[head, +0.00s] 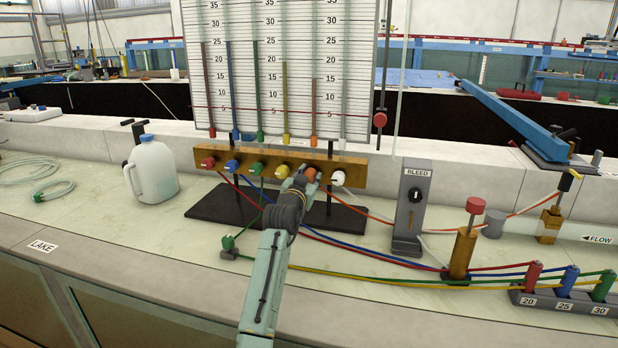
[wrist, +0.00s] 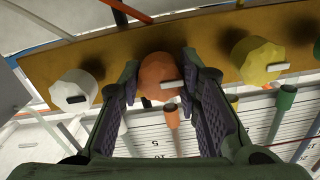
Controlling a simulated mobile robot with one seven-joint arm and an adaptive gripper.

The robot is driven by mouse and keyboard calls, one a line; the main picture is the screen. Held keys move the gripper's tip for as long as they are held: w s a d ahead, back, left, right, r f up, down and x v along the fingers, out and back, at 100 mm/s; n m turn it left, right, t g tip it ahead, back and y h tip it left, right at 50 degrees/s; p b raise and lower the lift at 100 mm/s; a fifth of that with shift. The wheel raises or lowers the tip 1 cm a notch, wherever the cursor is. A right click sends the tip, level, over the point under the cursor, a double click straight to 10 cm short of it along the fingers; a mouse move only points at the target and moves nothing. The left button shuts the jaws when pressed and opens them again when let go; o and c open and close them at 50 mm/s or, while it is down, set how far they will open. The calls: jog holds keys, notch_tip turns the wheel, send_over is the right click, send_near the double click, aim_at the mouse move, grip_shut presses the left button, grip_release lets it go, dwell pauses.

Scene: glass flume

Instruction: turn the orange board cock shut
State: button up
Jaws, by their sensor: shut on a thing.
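The orange board cock (wrist: 160,76) is a ridged round knob with a pale pointer bar, on the wooden manifold board (wrist: 205,42). In the wrist view its bar lies nearly level, pointing right. My gripper (wrist: 160,84) has its dark padded fingers on both sides of the knob, shut on it. In the head view the orange cock (head: 311,175) is partly hidden by my gripper (head: 302,182). The orange tube (head: 314,97) above it stands lower than the red and blue ones.
The yellow cock (wrist: 258,60) and white cock (wrist: 74,90) sit close on either side. Red, blue and green cocks are further left in the head view. The BLEED box (head: 411,207) stands to the right, and coloured hoses cross the bench. A white jug (head: 151,172) stands left.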

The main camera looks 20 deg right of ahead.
jog(key=shift+c, duration=1.3)
jog(key=shift+f+m+b, duration=0.1)
jog(key=shift+m+b, duration=0.2)
jog(key=shift+b, duration=0.15)
jog(key=shift+f+m+b, duration=0.1)
jog(key=shift+m+b, duration=0.8)
jog(key=shift+b, duration=0.25)
jog(key=m+b, duration=0.3)
jog(key=m, duration=0.2)
jog(key=shift+b, duration=0.4)
jog(key=m, duration=0.3)
jog(key=m+b, duration=0.1)
jog(key=m, duration=0.1)
jog(key=shift+r+m, duration=0.2)
jog(key=shift+m, duration=0.2)
jog(key=m+p, duration=0.1)
jog(key=m, duration=0.3)
jog(key=shift+m, duration=0.3)
